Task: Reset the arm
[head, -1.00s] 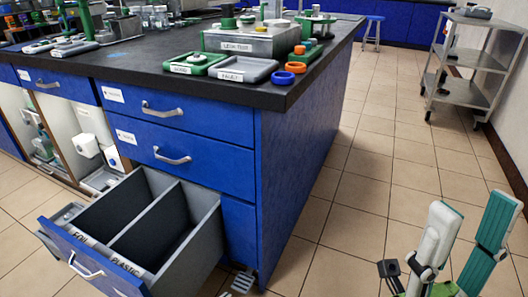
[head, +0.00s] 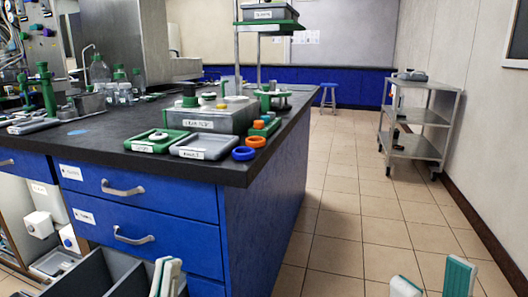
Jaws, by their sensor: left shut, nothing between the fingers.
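My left gripper (head: 166,278) shows at the bottom edge of the head view, left of centre, in front of the open drawer (head: 85,279). Its two pale fingers are close together, shut, with nothing seen between them. My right gripper (head: 432,284) shows at the bottom right, above the tiled floor. Its white finger and green-padded finger stand apart, open, with nothing seen between them. The lower parts of both grippers are cut off by the frame.
The black-topped bench (head: 225,172) with blue drawers fills the left. A green tray (head: 157,141), a grey tray (head: 204,148), blue ring (head: 244,153) and orange ring (head: 256,141) lie near its corner. A steel cart (head: 418,118) stands at the right wall. The aisle floor is clear.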

